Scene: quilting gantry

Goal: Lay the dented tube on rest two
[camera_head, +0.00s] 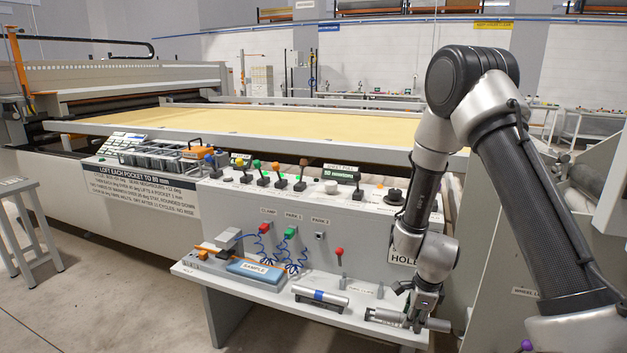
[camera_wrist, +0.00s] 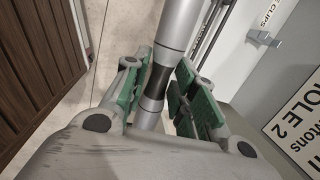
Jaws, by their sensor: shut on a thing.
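My gripper (camera_head: 415,318) is low at the right end of the shelf below the control panel, shut on a silver tube (camera_head: 384,315). In the wrist view, the tube (camera_wrist: 179,28) with a dark band runs between the green finger pads of my gripper (camera_wrist: 160,92). Its ends stick out on both sides of the fingers in the head view. I cannot make out a dent on it. Another silver tube with a blue band (camera_head: 319,295) lies on a dark rest (camera_head: 318,306) on the shelf, left of my gripper. The number of that rest is not readable.
The shelf (camera_head: 225,279) also carries a blue sample pad (camera_head: 255,271) and a grey block (camera_head: 229,238). Coiled blue cords and a red-knobbed lever (camera_head: 339,252) stand behind. The panel front rises close behind the shelf. A "CLIPS" label (camera_wrist: 268,20) shows in the wrist view.

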